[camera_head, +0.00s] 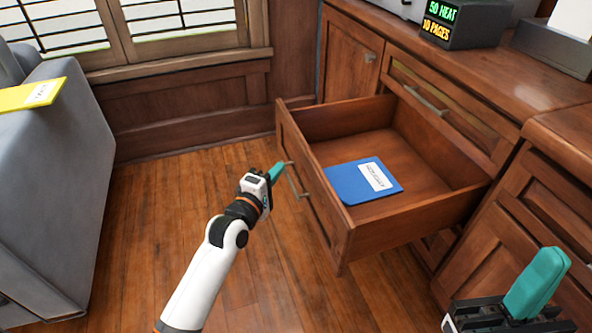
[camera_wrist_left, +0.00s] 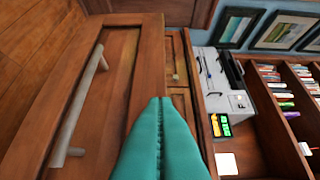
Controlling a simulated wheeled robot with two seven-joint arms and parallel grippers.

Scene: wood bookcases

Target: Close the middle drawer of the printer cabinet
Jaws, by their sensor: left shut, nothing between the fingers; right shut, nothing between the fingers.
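The middle drawer (camera_head: 345,232) of the wooden printer cabinet (camera_head: 455,75) stands pulled far out. A blue folder (camera_head: 345,185) with a white label lies flat inside it. The drawer's bar handle (camera_head: 296,181) is on its front face and also shows in the left wrist view (camera_wrist_left: 80,105). My left gripper (camera_head: 277,172) is shut and empty, close in front of the drawer front near the handle; I cannot tell whether it touches. Its teal fingers (camera_wrist_left: 160,140) are pressed together in the wrist view. My right gripper (camera_head: 540,280) is shut and empty at the lower right, near the cabinet.
A black box with a lit display (camera_head: 455,22) stands on the cabinet top. A closed drawer with a handle (camera_head: 425,100) is above the open one. A grey armchair (camera_head: 50,190) with a yellow folder (camera_head: 30,95) is at the left. The wood floor (camera_head: 150,210) between is clear.

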